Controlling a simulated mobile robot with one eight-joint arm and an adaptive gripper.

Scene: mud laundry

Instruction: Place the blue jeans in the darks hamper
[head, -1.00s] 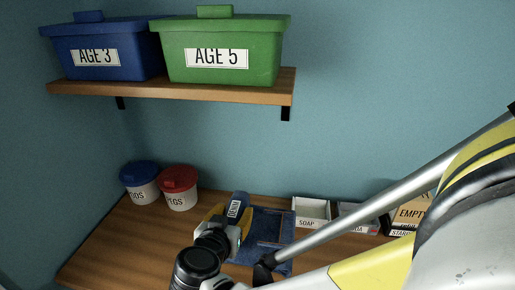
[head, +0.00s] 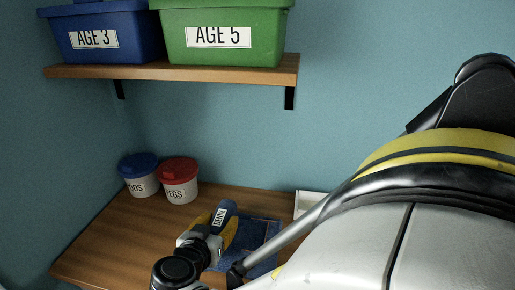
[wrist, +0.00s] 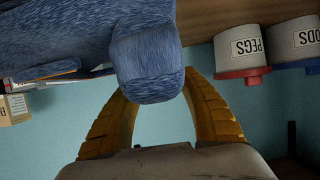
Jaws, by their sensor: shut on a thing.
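The blue jeans (head: 258,232) are over the wooden counter, with a rolled end bearing a label that seems to read DENIM. My gripper (head: 222,222) is shut on this rolled end, its yellow fingers on either side. In the wrist view, which is upside down, the denim roll (wrist: 148,70) sits between the curved yellow fingers, and more jeans cloth (wrist: 55,35) spreads to the left. I cannot tell whether the cloth still touches the counter. My arm hides part of the jeans' right side. The darks hamper is in no view.
A blue-lidded tub (head: 139,175) and a red-lidded PEGS tub (head: 178,181) stand at the counter's back left. A white box (head: 309,202) is behind my arm. A shelf (head: 180,72) above holds a blue AGE 3 bin (head: 100,32) and a green AGE 5 bin (head: 222,38). The front-left counter (head: 110,240) is clear.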

